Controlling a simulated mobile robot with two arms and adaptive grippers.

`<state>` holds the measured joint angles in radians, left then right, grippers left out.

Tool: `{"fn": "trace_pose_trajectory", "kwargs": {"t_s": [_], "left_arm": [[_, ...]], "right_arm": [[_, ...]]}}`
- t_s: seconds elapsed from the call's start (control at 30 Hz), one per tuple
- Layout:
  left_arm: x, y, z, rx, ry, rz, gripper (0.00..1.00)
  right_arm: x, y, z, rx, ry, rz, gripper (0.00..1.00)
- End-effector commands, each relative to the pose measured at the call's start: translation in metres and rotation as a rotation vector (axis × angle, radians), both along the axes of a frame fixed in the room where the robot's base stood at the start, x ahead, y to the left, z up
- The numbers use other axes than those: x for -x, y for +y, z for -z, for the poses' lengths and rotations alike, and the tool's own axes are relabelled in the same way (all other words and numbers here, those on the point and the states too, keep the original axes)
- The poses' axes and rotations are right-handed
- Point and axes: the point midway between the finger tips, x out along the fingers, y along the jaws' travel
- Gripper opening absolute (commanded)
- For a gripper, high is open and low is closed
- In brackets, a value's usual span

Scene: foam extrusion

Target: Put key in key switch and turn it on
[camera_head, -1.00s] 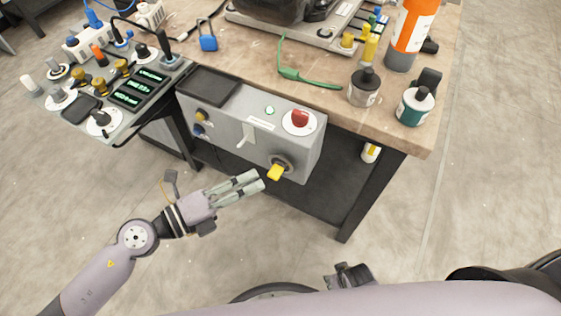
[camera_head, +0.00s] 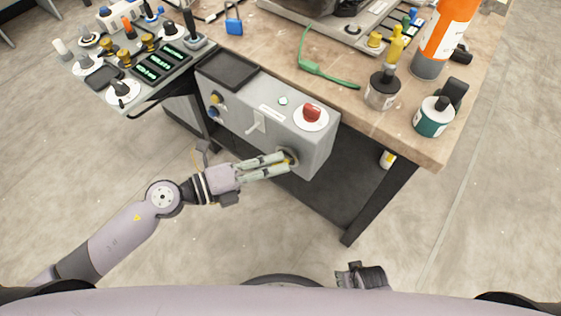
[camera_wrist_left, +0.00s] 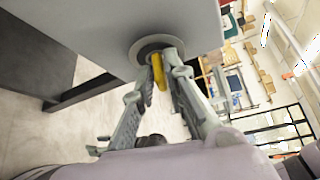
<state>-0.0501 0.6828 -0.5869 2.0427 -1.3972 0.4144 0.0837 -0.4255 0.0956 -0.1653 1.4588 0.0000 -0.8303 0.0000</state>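The grey control box (camera_head: 240,112) is mounted on the front of the workbench. Its key switch (camera_head: 291,154) is a round dark ring low on the right of the front face. The yellow key (camera_wrist_left: 157,68) sticks out of the switch ring (camera_wrist_left: 152,45) in the left wrist view. In the head view my fingers mostly hide it. My left gripper (camera_head: 288,162) is at the switch, its fingers on either side of the key (camera_wrist_left: 160,72). The fingers look apart, with a small gap on the key's left. A dark part low in the head view looks like my right gripper (camera_head: 362,277); its fingers are unclear.
A red knob (camera_head: 312,113) sits on top of the control box. Left of it is a panel with green displays (camera_head: 160,65). Bottles (camera_head: 434,117), a green strap (camera_head: 325,72) and a blue padlock (camera_head: 233,24) lie on the bench. The floor in front is clear.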

Motion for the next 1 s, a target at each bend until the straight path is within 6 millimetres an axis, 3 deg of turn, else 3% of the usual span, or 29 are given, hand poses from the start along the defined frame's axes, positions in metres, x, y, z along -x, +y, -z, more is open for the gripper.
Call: {"fn": "trace_pose_trajectory", "kwargs": {"t_s": [0.17, 0.47, 0.5, 0.8, 1.0], "left_arm": [[0.0002, 0.0, 0.0001, 0.0, 0.0, 0.0, 0.0], [0.0002, 0.0001, 0.0003, -0.001, 0.0, 0.0, 0.0], [0.0002, 0.0001, 0.0002, -0.001, 0.0, 0.0, 0.09], [0.0002, 0.0001, 0.0002, -0.001, 0.0, 0.0, 0.29], [0.0001, 0.0001, 0.0002, 0.0, 0.0, 0.0, 0.31]], "right_arm": [[0.0008, -0.0002, 0.0008, 0.0, 0.002, 0.0, 0.4], [0.0032, -0.0012, 0.0027, 0.002, 0.008, 0.0, 0.4], [0.0032, -0.0013, 0.0027, 0.002, 0.008, 0.0, 0.4], [0.0028, -0.0024, 0.0025, 0.004, 0.006, 0.0, 0.4], [0.0018, -0.0026, 0.0018, 0.004, 0.004, 0.001, 0.4]]}}
